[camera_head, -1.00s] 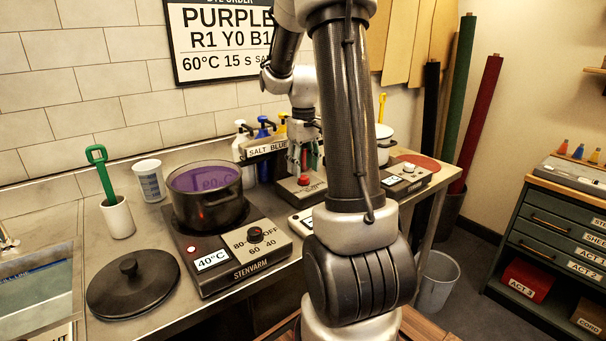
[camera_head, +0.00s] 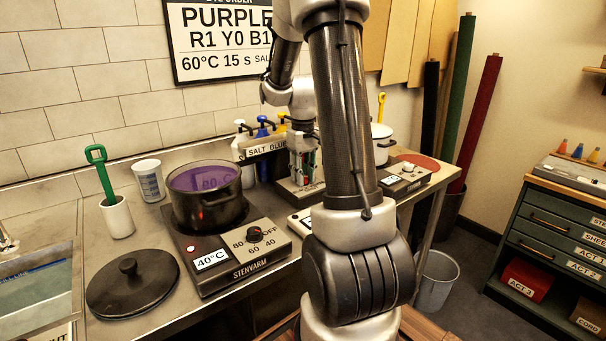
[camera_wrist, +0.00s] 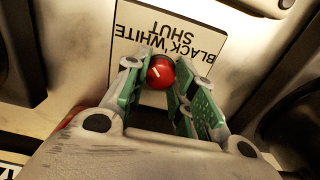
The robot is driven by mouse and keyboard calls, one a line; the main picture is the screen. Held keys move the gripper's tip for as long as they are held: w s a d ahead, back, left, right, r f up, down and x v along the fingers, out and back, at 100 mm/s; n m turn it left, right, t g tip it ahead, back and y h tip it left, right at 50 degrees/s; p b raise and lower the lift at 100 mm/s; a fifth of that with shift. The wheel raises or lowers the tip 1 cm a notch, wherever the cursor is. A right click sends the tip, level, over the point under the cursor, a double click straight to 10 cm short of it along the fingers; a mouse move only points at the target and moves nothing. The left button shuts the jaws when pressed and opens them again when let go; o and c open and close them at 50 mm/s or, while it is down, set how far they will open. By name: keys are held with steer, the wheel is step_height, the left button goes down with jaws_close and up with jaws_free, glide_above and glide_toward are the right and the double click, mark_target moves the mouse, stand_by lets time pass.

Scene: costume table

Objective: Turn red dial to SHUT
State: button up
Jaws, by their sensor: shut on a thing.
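The red dial (camera_wrist: 163,74) is in the middle of the wrist view, between my green-padded fingers. It carries a short pale mark toward its left side; I cannot tell which word the mark points to. The pale label plate (camera_wrist: 122,50) behind it reads BLACK, WHITE and SHUT, upside down in this view. My gripper (camera_wrist: 158,70) is shut on the dial.
Pump bottles (camera_head: 263,127) stand behind the SALT BLUE sign (camera_head: 266,148), close to my gripper. A dark pot (camera_head: 208,212) of purple liquid sits on a hotplate (camera_head: 215,284) at left. A white pot (camera_head: 381,132) and another dial unit (camera_head: 408,178) are at right, partly behind my arm.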

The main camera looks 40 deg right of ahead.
steer(key=m, duration=0.4)
steer(key=shift+m, duration=2.2)
steer(key=o, duration=1.1)
steer(key=shift+c, duration=0.2)
step_height(320, 180, up, 12)
